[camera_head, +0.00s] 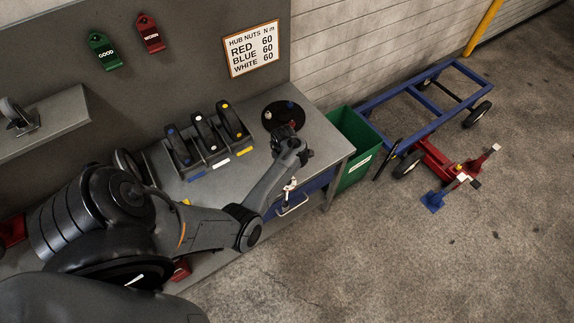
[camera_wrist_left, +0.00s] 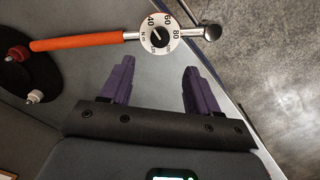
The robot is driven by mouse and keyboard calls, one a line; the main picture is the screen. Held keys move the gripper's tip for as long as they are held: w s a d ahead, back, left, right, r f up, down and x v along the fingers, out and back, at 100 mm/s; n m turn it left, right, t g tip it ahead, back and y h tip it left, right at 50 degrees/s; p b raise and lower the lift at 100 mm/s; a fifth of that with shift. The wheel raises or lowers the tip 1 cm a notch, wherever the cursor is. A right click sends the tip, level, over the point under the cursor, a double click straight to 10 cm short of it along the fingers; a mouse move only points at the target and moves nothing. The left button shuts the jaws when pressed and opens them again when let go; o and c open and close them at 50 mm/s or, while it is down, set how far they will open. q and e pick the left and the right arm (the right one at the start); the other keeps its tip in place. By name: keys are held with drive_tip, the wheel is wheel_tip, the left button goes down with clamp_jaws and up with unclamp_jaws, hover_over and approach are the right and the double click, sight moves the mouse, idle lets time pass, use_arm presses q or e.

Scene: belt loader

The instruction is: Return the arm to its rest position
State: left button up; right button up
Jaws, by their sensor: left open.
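My left arm comes in from the left across the workbench (camera_head: 325,135), its wrist over the bench's right end. In the left wrist view my left gripper (camera_wrist_left: 156,70) has two purple fingers spread apart with nothing between them. A torque wrench with an orange handle (camera_wrist_left: 78,43) and a round dial (camera_wrist_left: 158,33) lies across that view beyond the fingertips, apart from them. In the head view my wrist hides the fingers. My right gripper is not in view.
A black round tray (camera_head: 270,114) with small red and white pieces is near the wrist. A rack of several dark tools (camera_head: 205,140) stands on the bench. A green bin (camera_head: 350,165) and blue cart (camera_head: 400,109) stand right. Open floor lies at front right.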

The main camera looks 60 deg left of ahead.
use_arm(q)
drive_tip(key=s+f+m+g+y+p, duration=0.2)
drive_tip(key=s+f+m, duration=0.1)
drive_tip(key=s, duration=1.2)
drive_tip(key=d+r+m+t+h, duration=0.1)
drive_tip(key=d+r+m+t, duration=0.1)
drive_tip(key=d+r+m, duration=0.9)
drive_tip(key=w+d+r+m+t+h, duration=0.1)
drive_tip(key=d+r+m+t, duration=0.2)
drive_tip(key=d+r+m, duration=0.8)
drive_tip(key=d+m, duration=0.2)
drive_tip(key=d, duration=0.4)
drive_tip(key=shift+m+p, duration=0.3)
drive_tip(key=shift+m, duration=0.1)
drive_tip(key=shift+r, duration=0.1)
